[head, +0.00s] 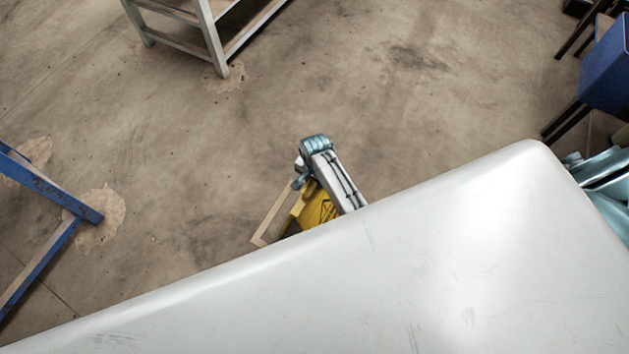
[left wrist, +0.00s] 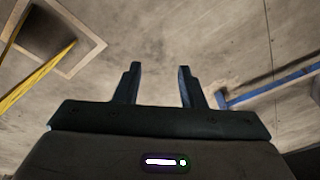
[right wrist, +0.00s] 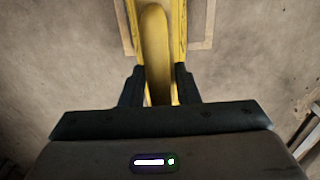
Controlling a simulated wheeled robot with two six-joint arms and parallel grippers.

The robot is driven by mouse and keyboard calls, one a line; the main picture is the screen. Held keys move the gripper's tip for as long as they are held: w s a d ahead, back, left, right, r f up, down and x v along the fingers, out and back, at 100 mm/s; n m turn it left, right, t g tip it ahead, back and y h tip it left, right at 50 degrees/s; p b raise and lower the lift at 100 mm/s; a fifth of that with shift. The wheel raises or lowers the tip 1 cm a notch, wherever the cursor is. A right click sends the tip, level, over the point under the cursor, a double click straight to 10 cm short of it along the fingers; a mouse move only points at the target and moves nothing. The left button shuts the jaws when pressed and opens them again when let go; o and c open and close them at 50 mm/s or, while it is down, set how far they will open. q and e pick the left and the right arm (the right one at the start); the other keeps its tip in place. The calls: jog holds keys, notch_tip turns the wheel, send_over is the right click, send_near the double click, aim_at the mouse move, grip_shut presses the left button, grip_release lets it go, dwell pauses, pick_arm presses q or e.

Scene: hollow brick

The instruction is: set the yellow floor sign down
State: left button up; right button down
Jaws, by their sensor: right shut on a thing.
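The yellow floor sign (head: 318,207) shows in the head view, its lower part hidden by a large white surface. My right gripper (head: 301,183) is at its top. In the right wrist view the sign (right wrist: 156,45) stands between the two fingers, and my right gripper (right wrist: 158,88) is shut on it. In the left wrist view my left gripper (left wrist: 157,88) is open and empty, and a yellow edge of the sign (left wrist: 38,76) shows at the left. I cannot tell whether the sign's feet touch the floor.
A pale square outline (head: 268,221) is marked on the floor beside and below the sign. A blue frame (head: 50,190) stands at the left, a grey rack (head: 213,38) at the back and a blue box (head: 608,68) at the right. The floor between is clear.

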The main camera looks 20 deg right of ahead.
jog(key=c, duration=1.1)
grip_release()
jog(key=shift+f, duration=0.1)
pick_arm(q)
jog(key=shift+r, duration=0.1)
pick_arm(e)
jog(key=shift+r, duration=0.45)
pick_arm(q)
notch_tip(320, 180, down, 6)
jog(key=s+p, duration=0.2)
jog(key=shift+a+f, duration=0.25)
pick_arm(e)
notch_tip(320, 180, up, 11)
jog(key=shift+s+r, duration=0.1)
jog(key=shift+r, duration=0.1)
pick_arm(q)
jog(key=shift+s, duration=0.1)
pick_arm(e)
jog(key=s+d+f+n, duration=0.3)
jog(key=s+f, duration=0.1)
jog(key=s, duration=0.4)
jog(key=s+d+f+n+t, duration=0.1)
jog(key=s+d+f+n, duration=0.2)
jog(key=s, duration=0.4)
jog(key=s+d+f+n+h, duration=0.1)
jog(key=s+d+f+n, duration=0.3)
jog(key=s, duration=0.4)
jog(key=shift+s+f+n+t, duration=0.3)
jog(key=shift+f+n+t, duration=0.15)
jog(key=shift+f, duration=0.45)
